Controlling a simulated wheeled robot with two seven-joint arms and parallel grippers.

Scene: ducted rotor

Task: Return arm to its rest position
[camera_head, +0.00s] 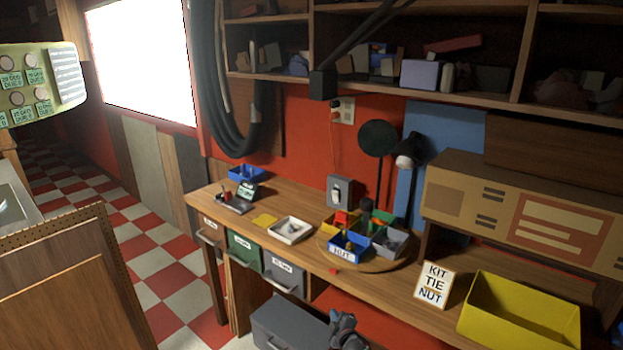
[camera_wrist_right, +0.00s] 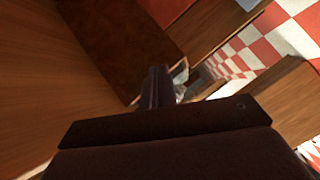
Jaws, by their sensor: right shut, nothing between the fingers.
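My right gripper (camera_head: 343,322) shows at the bottom edge of the head view, a dark grey shape low in front of the workbench (camera_head: 385,291), below its top. In the right wrist view its dark fingers (camera_wrist_right: 156,86) are together with nothing between them. The wrist view shows brown wooden panels close by and the checkered floor beyond. Most of my right arm is out of the head view. My left gripper is not in view.
On the bench are a white tray (camera_head: 290,230), a blue NUT bin (camera_head: 349,246) among other small bins, a KIT TIE NUT sign (camera_head: 434,285) and a yellow bin (camera_head: 515,318). A grey box (camera_head: 287,326) is below, left of my right gripper. Checkered floor (camera_head: 150,262) is clear at left.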

